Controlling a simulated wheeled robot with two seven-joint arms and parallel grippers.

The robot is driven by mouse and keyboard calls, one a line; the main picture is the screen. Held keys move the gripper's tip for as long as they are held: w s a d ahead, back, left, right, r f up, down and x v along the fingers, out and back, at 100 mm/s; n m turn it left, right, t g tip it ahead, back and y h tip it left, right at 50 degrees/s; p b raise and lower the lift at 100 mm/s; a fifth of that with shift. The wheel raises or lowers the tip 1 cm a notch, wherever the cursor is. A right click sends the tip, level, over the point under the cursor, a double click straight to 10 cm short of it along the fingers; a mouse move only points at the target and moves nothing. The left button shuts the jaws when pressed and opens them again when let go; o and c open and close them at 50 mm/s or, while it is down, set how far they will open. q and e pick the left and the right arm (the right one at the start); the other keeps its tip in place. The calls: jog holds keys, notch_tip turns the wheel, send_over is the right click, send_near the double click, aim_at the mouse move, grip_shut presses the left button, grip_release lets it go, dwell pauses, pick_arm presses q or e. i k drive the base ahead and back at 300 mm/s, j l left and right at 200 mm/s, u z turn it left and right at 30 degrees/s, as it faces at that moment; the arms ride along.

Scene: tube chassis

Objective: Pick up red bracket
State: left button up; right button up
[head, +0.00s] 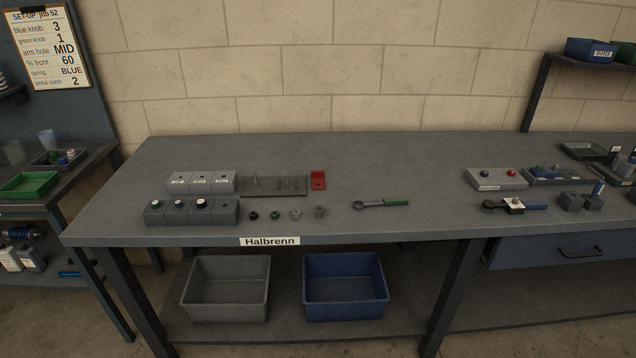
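The red bracket (318,181) stands on the grey workbench (400,165), just right of a dark grey plate with upright pins (274,185). It has an upright part at the back and a flat foot at the front with a dark hole. It looks clear of the plate, with at most a narrow gap between them. Neither of my grippers is in the head view.
Grey blocks (203,182), a knob row (190,212) and several small nuts (295,215) lie left and in front. A green-handled wrench (380,203) lies to the right. The bench behind the bracket is clear. Grey (226,312) and blue bins (346,312) sit below.

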aim_at(317, 180)
jog(key=i+j, duration=0.3)
jog(key=j, duration=0.15)
jog(key=i+j, duration=0.3)
jog(key=i+j+z, duration=0.1)
jog(key=i+j, duration=0.2)
jog(key=j, duration=0.25)
jog(key=i+j, duration=0.3)
jog(key=j, duration=0.15)
